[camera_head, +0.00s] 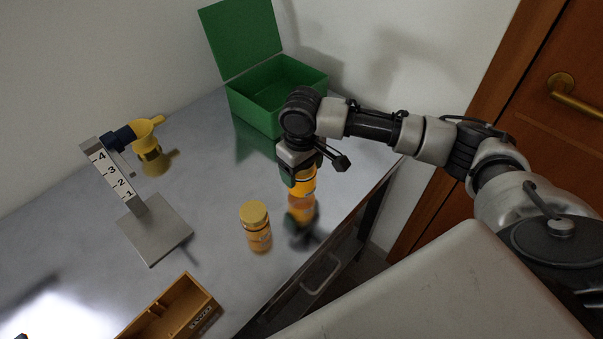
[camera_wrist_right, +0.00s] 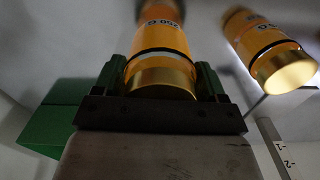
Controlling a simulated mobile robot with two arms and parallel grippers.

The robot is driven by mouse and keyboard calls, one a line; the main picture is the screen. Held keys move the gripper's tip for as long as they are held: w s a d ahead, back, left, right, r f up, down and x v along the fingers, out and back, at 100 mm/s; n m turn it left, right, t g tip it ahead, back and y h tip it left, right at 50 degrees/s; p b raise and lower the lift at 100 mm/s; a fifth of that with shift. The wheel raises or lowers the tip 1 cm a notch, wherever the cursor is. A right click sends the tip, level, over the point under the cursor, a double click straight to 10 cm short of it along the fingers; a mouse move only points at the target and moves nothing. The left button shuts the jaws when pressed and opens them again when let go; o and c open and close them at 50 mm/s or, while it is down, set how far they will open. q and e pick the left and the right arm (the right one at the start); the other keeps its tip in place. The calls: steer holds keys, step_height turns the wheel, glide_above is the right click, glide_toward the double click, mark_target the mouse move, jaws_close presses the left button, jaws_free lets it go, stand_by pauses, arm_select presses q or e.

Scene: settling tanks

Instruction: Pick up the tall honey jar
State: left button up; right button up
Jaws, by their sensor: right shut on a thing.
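My right gripper (camera_head: 299,178) points down and is shut on an amber honey jar (camera_head: 303,186) near the table's right edge. In the right wrist view the jar (camera_wrist_right: 160,45) stands between the two green-padded fingers, its gold lid closest to the palm and "250 G" printed on its side. The shiny table mirrors it, so I cannot tell whether its base touches the top. A second amber jar (camera_head: 258,238) with a yellow lid stands upright, apart, nearer the front left. It also shows in the right wrist view (camera_wrist_right: 262,45). My left gripper is out of view.
A green open-lidded box (camera_head: 256,107) stands behind the gripper. A grey stand with a number scale (camera_head: 116,178) and a yellow valve-like part (camera_head: 151,155) are at left. A wooden tray (camera_head: 208,315) lies at the front. The middle of the metal table (camera_head: 200,190) is clear.

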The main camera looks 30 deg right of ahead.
steer(key=shift+w+r, duration=0.1)
steer(key=shift+r, duration=0.8)
steer(key=s+d+r+b, duration=0.1)
steer(key=s+d+r, duration=0.55)
steer(key=d, duration=0.35)
steer(key=s+a+f+m, duration=0.1)
steer(key=s+a+f, duration=0.1)
steer(key=a, duration=0.5)
steer(key=s+a+f+m, duration=0.1)
steer(key=s+a+f, duration=0.1)
steer(key=a, duration=0.5)
steer(key=shift+a+f+m, duration=0.2)
steer(key=shift+a+m, duration=0.1)
steer(key=shift+m, duration=0.1)
steer(key=shift+s+a, duration=0.1)
